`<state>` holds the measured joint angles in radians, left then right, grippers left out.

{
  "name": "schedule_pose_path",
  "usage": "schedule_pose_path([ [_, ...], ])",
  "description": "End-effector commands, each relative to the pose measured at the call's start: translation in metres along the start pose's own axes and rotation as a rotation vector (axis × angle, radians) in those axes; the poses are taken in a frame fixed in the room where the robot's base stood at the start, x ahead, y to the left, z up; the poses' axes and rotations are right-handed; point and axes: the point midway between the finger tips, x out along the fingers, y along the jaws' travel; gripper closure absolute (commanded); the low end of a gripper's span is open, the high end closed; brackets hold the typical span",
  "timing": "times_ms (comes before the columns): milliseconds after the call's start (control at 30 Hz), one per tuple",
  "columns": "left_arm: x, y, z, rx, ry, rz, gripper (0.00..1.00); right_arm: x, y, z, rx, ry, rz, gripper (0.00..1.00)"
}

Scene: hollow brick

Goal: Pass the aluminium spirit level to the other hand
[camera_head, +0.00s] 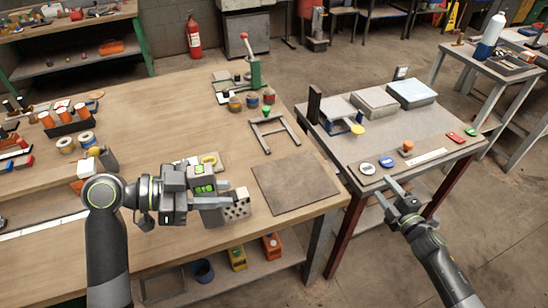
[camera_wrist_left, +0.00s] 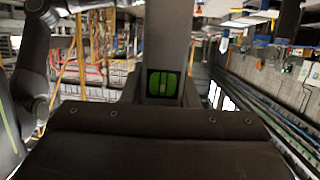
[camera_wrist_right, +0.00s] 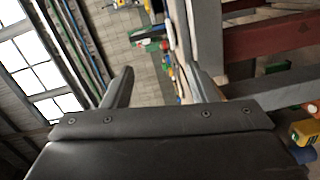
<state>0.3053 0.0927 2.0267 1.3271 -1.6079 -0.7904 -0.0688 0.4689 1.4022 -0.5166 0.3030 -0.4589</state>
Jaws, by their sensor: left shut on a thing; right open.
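The aluminium spirit level (camera_wrist_left: 167,40) is a grey bar with a green vial, seen close up in the left wrist view. In the head view its grey body (camera_head: 200,179) with green vials shows at my left gripper (camera_head: 222,195), partly hidden by the jaws. My left gripper is shut on it, above the near part of the wooden workbench (camera_head: 150,120). My right gripper (camera_head: 388,189) is open and empty, in front of the grey side table (camera_head: 430,170). A clear gap lies between the two grippers. The right wrist view shows two spread fingers with nothing between them.
A pale block with holes (camera_head: 237,209) shows beside the left gripper. A flat brown board (camera_head: 296,184) and a grey frame (camera_head: 275,134) lie on the bench to the right. Small items stand on the side table. A floor gap separates bench and side table.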

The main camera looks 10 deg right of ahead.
Motion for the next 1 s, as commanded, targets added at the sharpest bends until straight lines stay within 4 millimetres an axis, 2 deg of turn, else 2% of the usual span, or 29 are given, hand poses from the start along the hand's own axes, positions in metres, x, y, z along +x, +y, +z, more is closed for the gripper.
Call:
schedule_pose_path([
  [33,0.0,0.0,-0.001,0.001,0.001,0.0,1.0,0.011,0.025,-0.017,-0.066,0.067,0.055,0.47],
  [200,0.0,0.0,-0.001,0.001,0.001,0.0,1.0,0.032,0.095,-0.088,-0.302,0.302,0.247,0.47],
  [300,0.0,0.0,-0.001,0.001,0.001,0.0,1.0,0.037,0.13,-0.137,-0.444,0.448,0.376,0.47],
  [433,0.0,0.0,-0.001,0.001,0.001,0.0,1.0,0.032,0.164,-0.203,-0.633,0.64,0.552,0.47],
  [600,0.0,0.0,-0.001,0.001,0.001,0.0,1.0,0.016,0.191,-0.277,-0.868,0.865,0.77,0.47],
  [700,0.0,0.0,-0.001,0.001,0.001,0.0,1.0,0.004,0.199,-0.313,-1.004,0.987,0.889,0.47],
  [833,0.0,0.0,-0.001,0.001,0.001,0.0,1.0,-0.011,0.203,-0.347,-1.162,1.12,1.016,0.47],
  [1000,0.0,0.0,-0.001,0.001,0.001,0.0,1.0,-0.024,0.204,-0.37,-1.302,1.233,1.118,0.47],
])
